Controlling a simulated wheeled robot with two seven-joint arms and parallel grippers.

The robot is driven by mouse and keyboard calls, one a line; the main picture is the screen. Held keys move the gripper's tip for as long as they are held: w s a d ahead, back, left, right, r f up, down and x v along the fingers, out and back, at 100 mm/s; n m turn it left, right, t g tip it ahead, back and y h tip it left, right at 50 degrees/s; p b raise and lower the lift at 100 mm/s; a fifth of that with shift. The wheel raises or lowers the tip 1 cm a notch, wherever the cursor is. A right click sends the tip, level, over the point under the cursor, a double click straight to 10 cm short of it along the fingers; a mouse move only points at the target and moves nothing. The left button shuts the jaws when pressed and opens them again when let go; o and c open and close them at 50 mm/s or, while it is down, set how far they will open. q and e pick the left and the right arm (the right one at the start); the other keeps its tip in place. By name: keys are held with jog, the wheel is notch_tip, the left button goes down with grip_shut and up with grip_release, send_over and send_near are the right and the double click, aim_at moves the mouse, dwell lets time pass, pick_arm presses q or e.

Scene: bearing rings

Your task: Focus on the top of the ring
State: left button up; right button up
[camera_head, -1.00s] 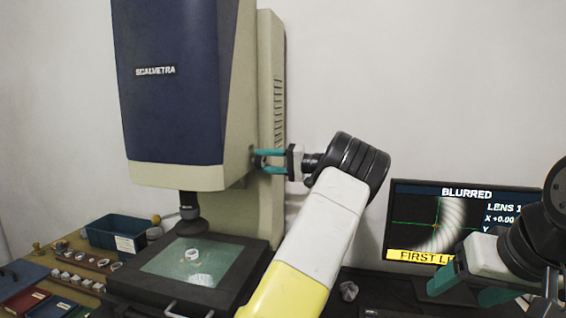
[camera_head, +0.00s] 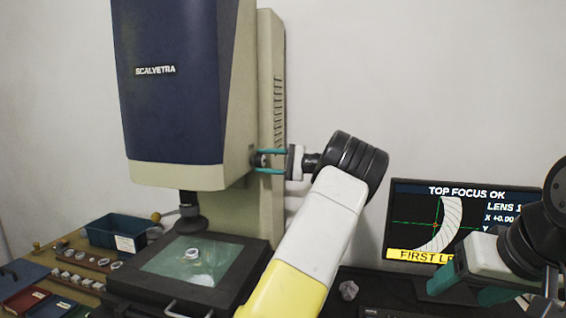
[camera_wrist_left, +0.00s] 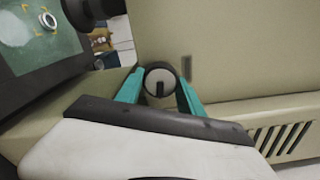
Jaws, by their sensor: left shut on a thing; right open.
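The small pale ring (camera_head: 192,254) lies on the glass stage (camera_head: 217,267) under the lens (camera_head: 190,222) of the blue and cream measuring machine (camera_head: 172,85). It also shows in the left wrist view (camera_wrist_left: 47,20). My left gripper (camera_head: 259,161) is shut on the dark round focus knob (camera_wrist_left: 160,78) on the machine's side, one teal finger on each side of it. The monitor (camera_head: 447,222) reads "TOP FOCUS OK" and shows a sharp, segmented curved band with a green cross. My right gripper (camera_head: 468,288) is open and empty in front of the monitor.
A teal bin (camera_head: 112,234) stands left of the stage. Several small rings sit on a wooden board (camera_head: 80,262), with red and blue boxes (camera_head: 22,302) in front.

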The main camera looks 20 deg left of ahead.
dwell(0.4)
pick_arm(q)
jog(key=o, duration=1.4)
jog(key=shift+d, duration=0.15)
jog(key=d, duration=0.7)
jog(key=shift+w+d, duration=0.25)
jog(key=shift+d, duration=0.05)
